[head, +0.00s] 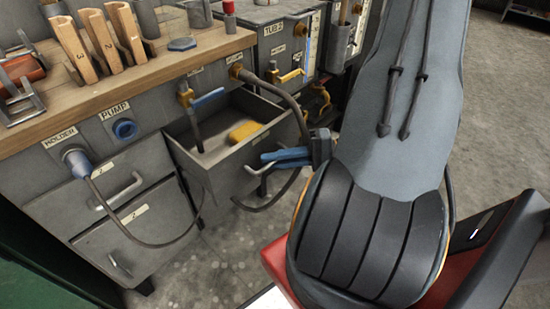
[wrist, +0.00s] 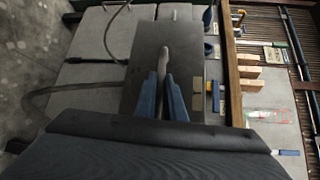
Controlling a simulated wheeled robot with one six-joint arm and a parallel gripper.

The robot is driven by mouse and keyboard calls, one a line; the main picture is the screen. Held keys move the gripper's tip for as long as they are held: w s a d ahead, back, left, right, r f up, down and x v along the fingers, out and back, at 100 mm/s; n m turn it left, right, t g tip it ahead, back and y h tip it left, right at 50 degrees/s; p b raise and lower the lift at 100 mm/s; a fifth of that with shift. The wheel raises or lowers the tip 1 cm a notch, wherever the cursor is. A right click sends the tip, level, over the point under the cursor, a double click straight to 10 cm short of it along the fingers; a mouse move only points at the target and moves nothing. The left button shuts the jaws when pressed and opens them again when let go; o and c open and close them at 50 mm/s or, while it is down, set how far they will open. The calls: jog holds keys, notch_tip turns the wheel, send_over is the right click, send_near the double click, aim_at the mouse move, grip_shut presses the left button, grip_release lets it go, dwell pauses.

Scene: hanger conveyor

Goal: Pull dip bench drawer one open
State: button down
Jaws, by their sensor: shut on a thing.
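The grey bench drawer (head: 205,172) stands pulled out from the dip bench (head: 45,178), its inside showing from above. A yellow block (head: 245,131) lies in it. My gripper (head: 272,160) has blue fingers closed around the drawer's bar handle (head: 256,170) at the front face. The wrist view shows the blue fingers (wrist: 161,98) on both sides of the handle (wrist: 164,58), against the dark drawer front (wrist: 133,90). No number for this drawer is readable.
Two closed drawers or doors marked 2, with handles (head: 122,190), are at left. A hose from the holder socket (head: 77,160) loops down across the bench front. Another hose (head: 290,101) hangs beside the open drawer. A blue-lever tap (head: 205,97) stands over it. Floor (head: 235,260) in front is clear.

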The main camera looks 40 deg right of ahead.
jog(key=c, duration=1.8)
grip_release()
jog(key=shift+c, duration=0.2)
jog(key=v, duration=0.8)
jog(key=shift+p, duration=0.3)
